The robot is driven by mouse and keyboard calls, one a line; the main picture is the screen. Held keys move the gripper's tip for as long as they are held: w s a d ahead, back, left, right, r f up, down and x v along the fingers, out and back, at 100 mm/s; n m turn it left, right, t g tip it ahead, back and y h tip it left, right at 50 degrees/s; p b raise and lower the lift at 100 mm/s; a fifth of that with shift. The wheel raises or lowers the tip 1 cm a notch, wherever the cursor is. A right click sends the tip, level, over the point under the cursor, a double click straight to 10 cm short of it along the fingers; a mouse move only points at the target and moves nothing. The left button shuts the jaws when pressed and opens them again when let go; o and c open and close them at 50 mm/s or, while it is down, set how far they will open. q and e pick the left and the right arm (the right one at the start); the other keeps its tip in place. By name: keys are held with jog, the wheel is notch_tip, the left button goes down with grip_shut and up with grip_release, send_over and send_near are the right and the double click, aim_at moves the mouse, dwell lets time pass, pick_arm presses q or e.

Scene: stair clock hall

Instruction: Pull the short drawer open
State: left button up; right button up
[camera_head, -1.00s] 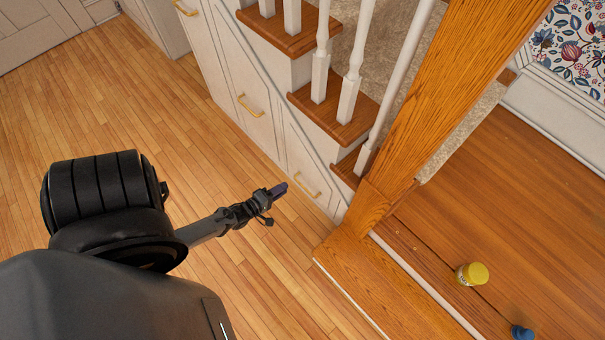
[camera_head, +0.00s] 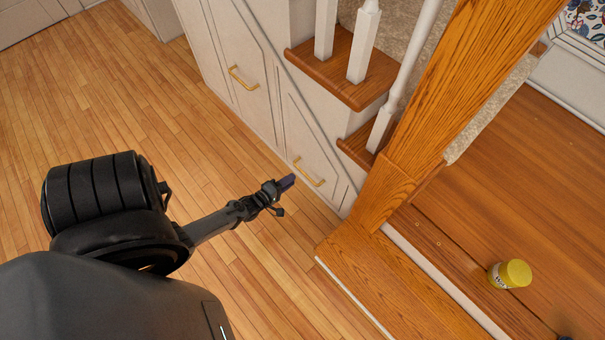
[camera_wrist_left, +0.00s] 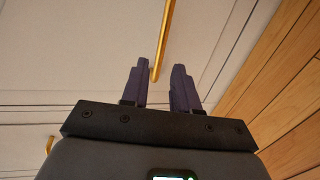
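The short drawer (camera_head: 303,152) is the lowest cream panel under the stairs, beside the wooden post, and it looks shut. Its brass handle (camera_head: 308,173) slants across its front. My left gripper (camera_head: 289,182) is just in front of this handle, to its left in the head view. In the left wrist view the gripper (camera_wrist_left: 161,76) is open, with its two dark fingers apart. A brass handle (camera_wrist_left: 166,38) runs up from the gap between the fingertips. I cannot tell whether the fingers touch it. My right gripper is not in view.
A taller drawer (camera_head: 236,50) with a brass handle (camera_head: 242,78) stands to the left. The wooden post (camera_head: 395,165) and its base are close on the right. A yellow-lidded jar (camera_head: 510,274) stands on the wooden floor beyond. The plank floor (camera_head: 110,90) at left is clear.

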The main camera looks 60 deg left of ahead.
aim_at(303, 172)
pick_arm(q)
jog(key=b+x, duration=0.3)
jog(key=x, duration=0.4)
jog(key=shift+w, duration=0.3)
grip_shut()
